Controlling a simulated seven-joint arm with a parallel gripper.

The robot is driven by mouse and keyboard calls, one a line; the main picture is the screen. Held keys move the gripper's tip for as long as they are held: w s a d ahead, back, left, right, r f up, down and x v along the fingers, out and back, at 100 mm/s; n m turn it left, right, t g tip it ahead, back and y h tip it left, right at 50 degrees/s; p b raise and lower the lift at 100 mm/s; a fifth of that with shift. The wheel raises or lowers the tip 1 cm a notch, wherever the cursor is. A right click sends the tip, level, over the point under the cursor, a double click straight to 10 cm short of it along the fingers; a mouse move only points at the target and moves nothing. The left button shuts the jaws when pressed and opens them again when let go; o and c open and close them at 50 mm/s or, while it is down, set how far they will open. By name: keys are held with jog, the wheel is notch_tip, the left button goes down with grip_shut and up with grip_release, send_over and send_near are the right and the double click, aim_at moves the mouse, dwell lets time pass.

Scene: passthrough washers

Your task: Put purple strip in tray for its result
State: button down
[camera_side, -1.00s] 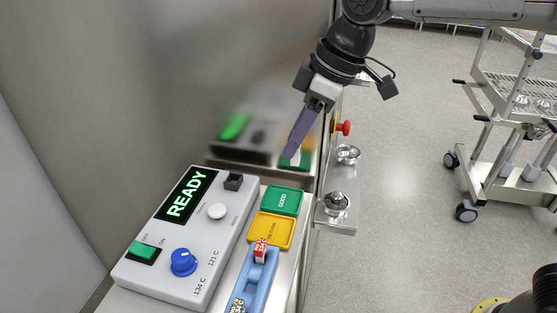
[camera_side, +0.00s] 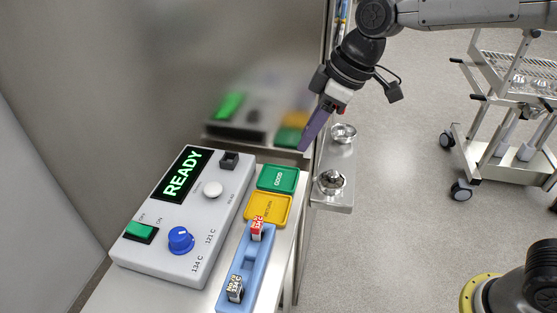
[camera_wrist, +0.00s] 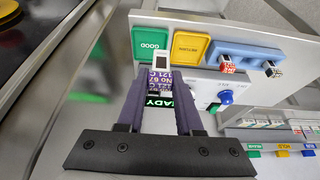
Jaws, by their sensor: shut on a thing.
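My gripper (camera_side: 312,132) is shut on the purple strip (camera_wrist: 160,80) and holds it in the air, tip downward, to the right of the panel. In the wrist view, the strip lies between my two dark fingers. Its print includes "121 C", and its end is white. The green GOOD tray (camera_side: 278,179) and the yellow RETURN tray (camera_side: 268,209) lie side by side on the ledge. In the wrist view, the GOOD tray (camera_wrist: 150,40) is just beyond the strip's end, with the RETURN tray (camera_wrist: 190,46) to its right. Both trays look empty.
A control panel (camera_side: 188,215) with a READY display and a blue knob (camera_side: 180,240) stands left of the trays. A blue holder (camera_side: 246,268) carries a red-topped and a dark-topped piece. A metal shelf with bowls (camera_side: 331,181) is at the right.

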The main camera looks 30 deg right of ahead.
jog(key=w+f, duration=0.1)
jog(key=f, duration=0.1)
jog(key=w+a+f, duration=0.1)
jog(key=w+f, duration=0.1)
jog(key=w+a+f, duration=0.1)
jog(key=w+f, duration=0.1)
jog(key=shift+w+a, duration=0.2)
jog(key=shift+a, duration=0.05)
jog(key=shift+w+a+f, duration=0.1)
jog(key=shift+w+f, duration=0.05)
jog(key=shift+f, duration=0.8)
jog(key=shift+w+f, duration=0.1)
jog(key=shift+f, duration=0.8)
jog(key=shift+f, duration=0.15)
jog(key=c, duration=0.6)
grip_release()
jog(key=shift+o, duration=0.2)
jog(key=v, duration=1.2)
jog(key=shift+r, duration=0.2)
